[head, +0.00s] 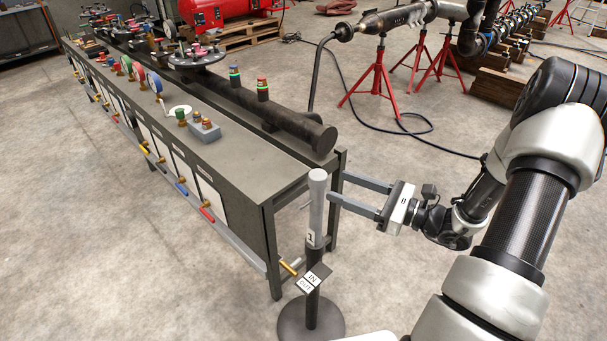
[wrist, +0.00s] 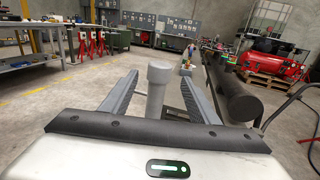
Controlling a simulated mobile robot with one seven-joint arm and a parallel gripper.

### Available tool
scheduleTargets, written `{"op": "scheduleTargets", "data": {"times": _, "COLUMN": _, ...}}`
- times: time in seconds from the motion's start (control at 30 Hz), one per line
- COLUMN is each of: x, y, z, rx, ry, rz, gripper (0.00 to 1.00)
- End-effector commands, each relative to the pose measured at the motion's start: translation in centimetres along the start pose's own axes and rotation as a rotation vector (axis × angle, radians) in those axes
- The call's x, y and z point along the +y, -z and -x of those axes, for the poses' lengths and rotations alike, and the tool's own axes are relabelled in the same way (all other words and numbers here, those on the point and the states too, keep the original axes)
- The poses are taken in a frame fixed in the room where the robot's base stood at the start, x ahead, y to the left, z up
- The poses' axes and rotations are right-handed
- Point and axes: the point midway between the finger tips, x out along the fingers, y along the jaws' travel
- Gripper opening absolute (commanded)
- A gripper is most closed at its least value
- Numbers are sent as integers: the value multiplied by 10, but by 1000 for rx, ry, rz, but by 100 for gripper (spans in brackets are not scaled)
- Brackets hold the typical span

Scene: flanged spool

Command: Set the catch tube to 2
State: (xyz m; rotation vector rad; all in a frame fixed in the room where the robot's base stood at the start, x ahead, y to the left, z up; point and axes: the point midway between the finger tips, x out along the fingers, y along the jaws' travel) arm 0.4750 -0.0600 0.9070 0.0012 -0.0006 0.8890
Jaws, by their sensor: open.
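The catch tube (head: 317,208) is a light grey upright tube with a wider cap, at the top of a dark floor stand (head: 312,308). A "1" shows on a white patch low on the tube. My gripper (head: 338,186) is open and empty, its two fingers pointing left toward the upper part of the tube in the head view. In the wrist view the tube (wrist: 159,95) stands upright in line with the gap between the fingers (wrist: 160,78). The fingers do not visibly touch it, and I cannot tell how far they reach around it.
A small plate (head: 314,277) marked IN and OUT is on the stand's post. A long bench (head: 255,180) with valves and a dark pipe (head: 290,125) stands close to the left. Red tripods (head: 378,80) and a black cable are behind. Open floor lies in front of the bench.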

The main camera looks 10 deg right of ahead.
Motion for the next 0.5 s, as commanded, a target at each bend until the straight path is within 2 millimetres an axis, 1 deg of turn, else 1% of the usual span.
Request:
{"op": "scheduleTargets", "data": {"times": 0.03, "x": 1, "y": 1, "z": -13, "rx": -1, "ry": -5, "rz": 1, "gripper": 55}}
{"op": "scheduleTargets", "data": {"times": 0.3, "x": 2, "y": 1, "z": -71, "rx": -1, "ry": -6, "rz": 1, "gripper": 55}}
{"op": "scheduleTargets", "data": {"times": 0.4, "x": 2, "y": 1, "z": -89, "rx": 0, "ry": -5, "rz": 1, "gripper": 55}}
{"op": "scheduleTargets", "data": {"times": 0.5, "x": 1, "y": 1, "z": -102, "rx": 1, "ry": -4, "rz": 1, "gripper": 55}}
